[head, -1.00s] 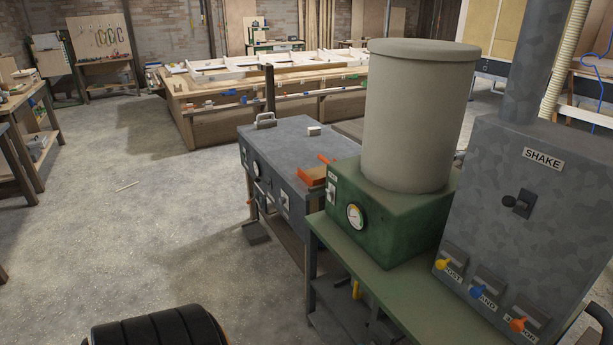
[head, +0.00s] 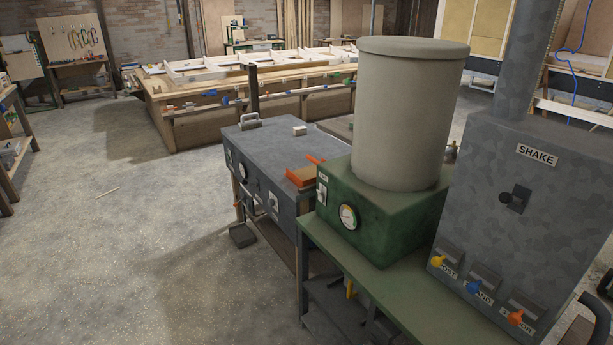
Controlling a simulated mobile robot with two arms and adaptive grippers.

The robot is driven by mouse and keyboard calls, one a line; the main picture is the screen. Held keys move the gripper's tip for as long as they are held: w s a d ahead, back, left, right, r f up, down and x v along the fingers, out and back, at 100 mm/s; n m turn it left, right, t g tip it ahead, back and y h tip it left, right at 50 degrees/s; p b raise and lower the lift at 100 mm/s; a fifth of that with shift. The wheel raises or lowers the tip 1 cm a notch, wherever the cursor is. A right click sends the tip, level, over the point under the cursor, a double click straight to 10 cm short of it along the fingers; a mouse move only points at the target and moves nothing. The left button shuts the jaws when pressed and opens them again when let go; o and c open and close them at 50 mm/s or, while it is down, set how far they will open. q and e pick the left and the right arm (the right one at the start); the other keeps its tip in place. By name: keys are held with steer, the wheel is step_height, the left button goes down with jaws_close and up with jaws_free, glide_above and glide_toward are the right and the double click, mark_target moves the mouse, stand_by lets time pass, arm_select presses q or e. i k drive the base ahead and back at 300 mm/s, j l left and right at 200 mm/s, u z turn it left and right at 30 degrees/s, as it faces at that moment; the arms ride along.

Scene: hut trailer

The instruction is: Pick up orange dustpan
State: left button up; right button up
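The orange dustpan (head: 301,176) lies on the near right part of the grey metal cabinet top (head: 265,148), beside the green machine box. Its orange handle (head: 316,159) sticks up toward the back. The green box partly hides its right side. Neither of my grippers shows in the head view, and nothing touches the dustpan.
The green machine (head: 375,210) with a large beige drum (head: 408,115) stands on a green bench (head: 400,290) just right of the dustpan. A grey SHAKE control cabinet (head: 520,190) stands farther right. A foot pedal (head: 242,236) lies on the floor.

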mark_target(305, 176)
steer(key=k+j+z, duration=0.15)
steer(key=k, duration=0.25)
steer(key=k+j+z, duration=0.15)
steer(key=k, duration=0.2)
steer(key=z, duration=1.55)
steer(key=u, duration=1.8)
steer(key=i+j+u, duration=0.35)
steer(key=i, duration=0.4)
steer(key=i+u, duration=0.35)
steer(key=i, duration=0.4)
steer(key=i+z, duration=0.15)
steer(key=i, duration=0.35)
steer(key=i+j+z, duration=0.15)
steer(key=i, duration=0.3)
steer(key=i+j+z, duration=0.15)
steer(key=i, duration=0.3)
steer(key=i+j+z, duration=0.2)
steer(key=i, duration=0.3)
